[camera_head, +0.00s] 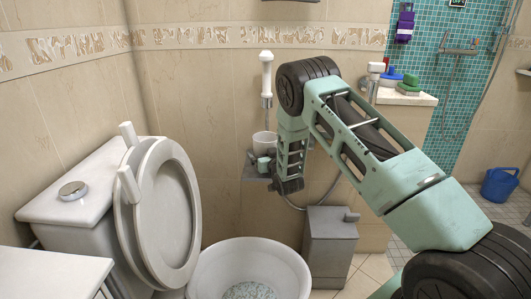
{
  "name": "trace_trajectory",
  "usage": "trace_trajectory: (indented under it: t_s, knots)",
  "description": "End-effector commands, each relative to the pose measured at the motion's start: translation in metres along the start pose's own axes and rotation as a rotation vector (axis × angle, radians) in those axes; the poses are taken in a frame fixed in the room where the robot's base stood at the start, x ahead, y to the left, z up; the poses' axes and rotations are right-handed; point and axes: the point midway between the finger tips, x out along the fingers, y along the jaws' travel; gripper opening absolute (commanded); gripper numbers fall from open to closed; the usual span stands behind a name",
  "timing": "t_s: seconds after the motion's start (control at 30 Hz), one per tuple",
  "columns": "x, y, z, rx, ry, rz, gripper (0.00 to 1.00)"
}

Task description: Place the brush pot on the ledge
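A small white cup-like pot (264,138), which looks like the brush pot, shows just left of my forearm. It appears upright, at or just above a small grey wall ledge (249,176). My gripper (260,161) is at the pot's lower part, with small dark and pale green parts in front of it. My wrist covers the ledge's right side. Whether the fingers are closed on the pot, and whether the pot's base touches the ledge, I cannot tell at this size.
A white sprayer (266,75) hangs on the wall above the pot. A toilet (162,215) with raised lid stands left, a white tub (250,255) below, and a grey bin (330,245) right of it. A low wall top (415,99) holds bottles and soap.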

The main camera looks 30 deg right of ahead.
Motion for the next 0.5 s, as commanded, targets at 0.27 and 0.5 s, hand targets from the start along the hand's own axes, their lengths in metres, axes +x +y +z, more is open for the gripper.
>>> trace_trajectory:
  t_s: [0.27, 0.5]
  knots:
    - [-0.011, 0.0, -0.003, 0.0, -0.003, 0.0, 1.0]
    - [-0.06, 0.0, -0.003, 0.0, -0.004, 0.0, 1.0]
